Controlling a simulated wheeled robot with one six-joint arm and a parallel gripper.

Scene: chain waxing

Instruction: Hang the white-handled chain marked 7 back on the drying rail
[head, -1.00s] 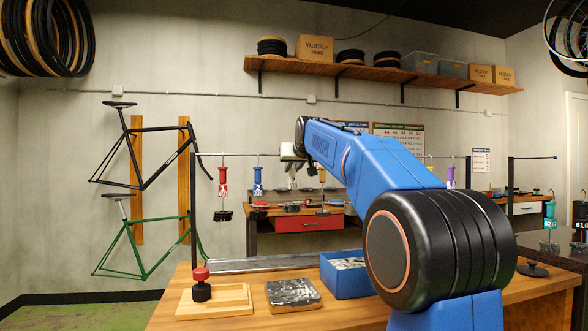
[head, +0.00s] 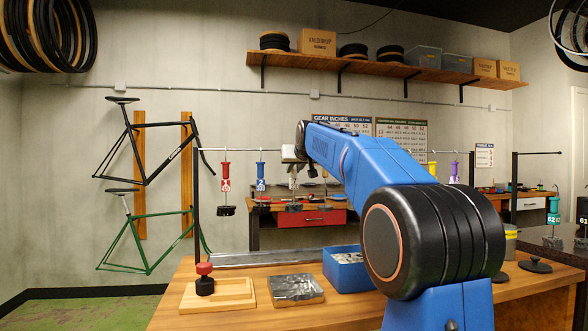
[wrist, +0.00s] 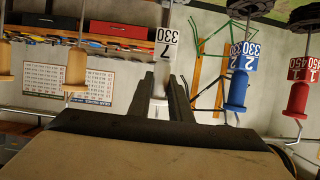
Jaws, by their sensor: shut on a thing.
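The wrist view looks upside down. In the head view my gripper (head: 293,157) is up at about the height of the drying rail (head: 228,152), between the blue handle and the yellow-orange ones. The held chain hangs below it, small and partly lost against the background. I cannot tell whether its hook touches the rail.
A red-handled chain (head: 226,184) and a blue-handled chain (head: 261,184) hang left of my gripper; a purple one (head: 454,170) hangs at the right. In the wrist view, yellow-orange handles (wrist: 76,68) hang on the other side. The bench below holds a blue bin (head: 345,270) and a wooden tray (head: 205,304).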

